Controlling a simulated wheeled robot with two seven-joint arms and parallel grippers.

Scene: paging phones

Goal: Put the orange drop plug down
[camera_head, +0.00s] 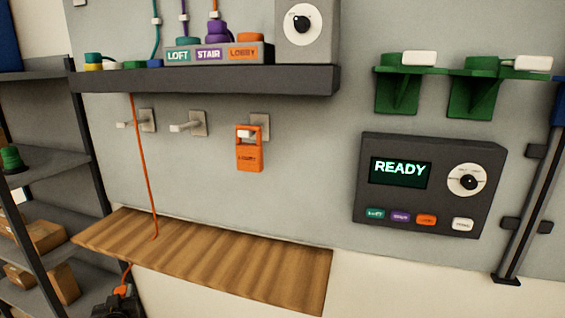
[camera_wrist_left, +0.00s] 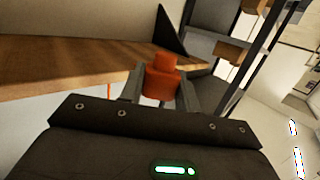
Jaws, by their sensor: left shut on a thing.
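The orange drop plug (camera_wrist_left: 160,80) is between the two fingers of my left gripper (camera_wrist_left: 160,92), which is shut on it. In the head view the plug (camera_head: 122,290) shows small at the bottom left, with my left gripper (camera_head: 118,302) at the picture's edge, below and in front of the wooden ledge (camera_head: 220,265). An orange cord (camera_head: 142,165) hangs from the dark shelf down to the ledge, and a short orange piece shows below the ledge above the plug. My right gripper is in neither view.
An orange tag (camera_head: 249,158) hangs on the rightmost of three wall hooks; the other two are bare. The dark shelf (camera_head: 210,82) carries a LOFT, STAIR and LOBBY block (camera_head: 218,54). A panel (camera_head: 430,185) reads READY. A storage rack (camera_head: 60,150) stands left. The ledge top looks clear.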

